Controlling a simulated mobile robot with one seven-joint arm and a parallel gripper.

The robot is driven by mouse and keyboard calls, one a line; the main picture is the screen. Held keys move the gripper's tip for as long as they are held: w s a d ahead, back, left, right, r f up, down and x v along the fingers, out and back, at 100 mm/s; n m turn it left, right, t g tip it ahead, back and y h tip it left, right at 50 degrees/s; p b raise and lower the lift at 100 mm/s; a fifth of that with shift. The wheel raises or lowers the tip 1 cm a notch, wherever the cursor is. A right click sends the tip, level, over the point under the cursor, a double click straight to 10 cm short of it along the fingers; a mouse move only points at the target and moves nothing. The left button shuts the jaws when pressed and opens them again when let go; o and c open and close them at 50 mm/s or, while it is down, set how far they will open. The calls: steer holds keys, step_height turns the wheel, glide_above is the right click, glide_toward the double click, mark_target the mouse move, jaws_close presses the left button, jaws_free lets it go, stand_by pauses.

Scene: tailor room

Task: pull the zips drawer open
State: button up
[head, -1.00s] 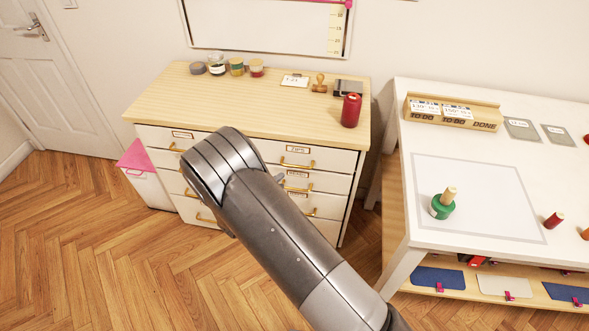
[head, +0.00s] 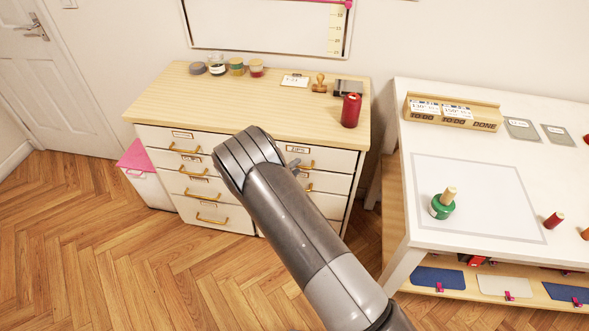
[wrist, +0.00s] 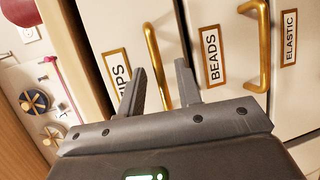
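The zips drawer (wrist: 92,22) has a white front, a brass-framed label partly covered by a finger in the wrist view, and a brass bar handle (wrist: 156,58). In the head view it is the top right drawer, with its label (head: 297,149) in sight and its front partly behind my arm. It looks shut. My gripper (wrist: 156,80) is open, its two dark fingers apart on either side of the handle in the picture. I cannot tell whether they touch it. In the head view only a bit of the gripper (head: 294,163) shows past my arm.
The beads drawer (wrist: 225,22) and elastic drawer lie beside it in the wrist view. The dresser top (head: 235,105) bears jars, a stamp and a red spool (head: 351,110) near its right end. A white table (head: 400,150) stands to the right.

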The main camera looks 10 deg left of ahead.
steer(key=shift+c, duration=0.3)
jaws_close()
stand_by(0.3)
steer(key=s, duration=2.8)
steer(key=shift+s, duration=0.35)
steer(key=shift+o, duration=0.3)
jaws_free()
steer(key=v, duration=1)
steer(key=shift+s, duration=0.4)
